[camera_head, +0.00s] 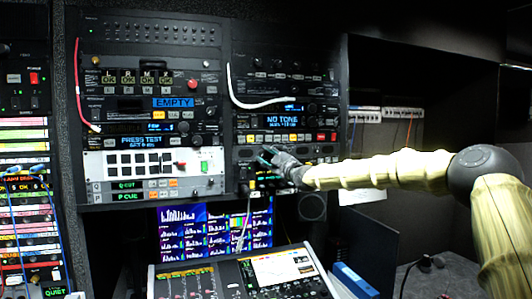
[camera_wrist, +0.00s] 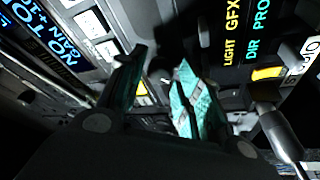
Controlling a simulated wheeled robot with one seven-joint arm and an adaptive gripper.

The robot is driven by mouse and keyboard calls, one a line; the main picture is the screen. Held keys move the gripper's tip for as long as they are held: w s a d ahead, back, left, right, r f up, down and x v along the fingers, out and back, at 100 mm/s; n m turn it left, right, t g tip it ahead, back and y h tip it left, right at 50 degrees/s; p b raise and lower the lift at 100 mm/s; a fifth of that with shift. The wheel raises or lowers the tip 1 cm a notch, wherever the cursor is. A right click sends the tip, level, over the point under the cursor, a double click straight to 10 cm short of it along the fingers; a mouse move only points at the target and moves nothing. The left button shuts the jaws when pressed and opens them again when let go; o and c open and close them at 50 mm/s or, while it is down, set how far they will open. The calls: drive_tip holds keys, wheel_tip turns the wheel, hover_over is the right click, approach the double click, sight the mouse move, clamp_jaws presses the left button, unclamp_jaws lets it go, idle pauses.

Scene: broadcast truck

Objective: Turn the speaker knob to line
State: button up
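My gripper (camera_head: 268,157) is at the lower part of the right-hand rack, in front of the panel below the "NO TONE" unit.
A grey metal cylinder (camera_wrist: 278,130) stands out at the right of the wrist view. The "NO TONE" unit (camera_head: 284,121) is just above my gripper. A mixing console (camera_head: 240,278) and a lit monitor (camera_head: 185,232) are below. A white cable (camera_head: 232,88) hangs across the upper rack.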

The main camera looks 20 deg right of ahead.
drive_tip(key=shift+w+a+r, duration=0.15)
drive_tip(key=shift+w, duration=0.3)
drive_tip(key=c, duration=0.7)
drive_tip(key=shift+c, duration=0.2)
